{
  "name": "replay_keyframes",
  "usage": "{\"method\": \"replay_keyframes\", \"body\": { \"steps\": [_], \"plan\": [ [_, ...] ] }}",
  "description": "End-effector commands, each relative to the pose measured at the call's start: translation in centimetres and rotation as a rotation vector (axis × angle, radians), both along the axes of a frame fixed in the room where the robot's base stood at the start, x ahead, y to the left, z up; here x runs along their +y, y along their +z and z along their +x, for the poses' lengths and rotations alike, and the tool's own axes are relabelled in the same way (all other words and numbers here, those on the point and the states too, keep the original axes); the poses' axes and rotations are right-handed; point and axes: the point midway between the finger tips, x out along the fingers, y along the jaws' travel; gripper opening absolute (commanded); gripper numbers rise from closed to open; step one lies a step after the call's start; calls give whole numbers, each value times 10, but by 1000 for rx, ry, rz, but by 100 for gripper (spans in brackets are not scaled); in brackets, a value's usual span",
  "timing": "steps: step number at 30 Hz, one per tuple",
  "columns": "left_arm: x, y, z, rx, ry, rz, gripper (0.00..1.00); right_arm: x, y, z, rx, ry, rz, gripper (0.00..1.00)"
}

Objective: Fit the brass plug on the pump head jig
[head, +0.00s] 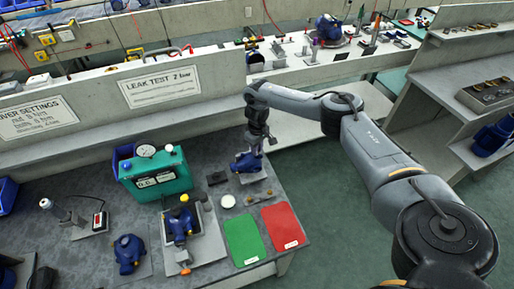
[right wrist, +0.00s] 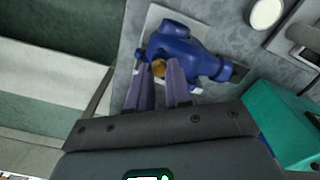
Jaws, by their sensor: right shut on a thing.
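A blue pump head (head: 246,162) sits on a small light plate at the back right of the bench. It also shows in the right wrist view (right wrist: 190,52) on its pale plate. My right gripper (head: 257,150) is over this pump head, pointing down. In the right wrist view its two purple fingers (right wrist: 159,78) are shut on a small brass plug (right wrist: 159,68). The plug is right at the side of the blue body; I cannot tell whether it is seated in it. My left gripper is not in view.
A teal leak-test box (head: 155,173) with a gauge stands left of the pump head. Another blue pump (head: 180,222) is on a grey fixture in front. A green mat (head: 243,240) and a red mat (head: 283,226) lie near the bench's right edge. A low wall runs behind.

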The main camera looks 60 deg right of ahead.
Motion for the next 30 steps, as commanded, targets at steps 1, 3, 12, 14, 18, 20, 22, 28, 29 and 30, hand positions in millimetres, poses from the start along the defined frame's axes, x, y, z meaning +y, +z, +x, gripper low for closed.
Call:
{"method": "replay_keyframes", "body": {
  "steps": [1, 3, 12, 14, 18, 20, 22, 28, 29, 30],
  "plan": [
    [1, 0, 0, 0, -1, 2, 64, 0, 0, 0, 0, 0, 0, 0],
    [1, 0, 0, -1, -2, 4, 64, 0, 0, 0, 0, 0, 0, 0],
    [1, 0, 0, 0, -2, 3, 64, 0, -1, 0, 0, 1, 0, 0],
    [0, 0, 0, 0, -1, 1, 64, 0, -2, 0, 0, 1, 0, 0],
    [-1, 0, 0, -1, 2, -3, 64, 0, -4, 0, 1, 1, 0, 0],
    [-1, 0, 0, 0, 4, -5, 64, 0, -5, 0, 1, 1, 0, 0],
    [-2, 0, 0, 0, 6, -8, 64, 0, -5, 0, 0, 1, 0, 27],
    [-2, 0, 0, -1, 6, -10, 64, 0, -5, 0, 0, 1, 0, 49],
    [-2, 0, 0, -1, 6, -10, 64, 0, -5, 0, 0, 1, 0, 49],
    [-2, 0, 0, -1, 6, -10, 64, 0, -5, 0, 0, 1, 0, 49]
  ]
}}
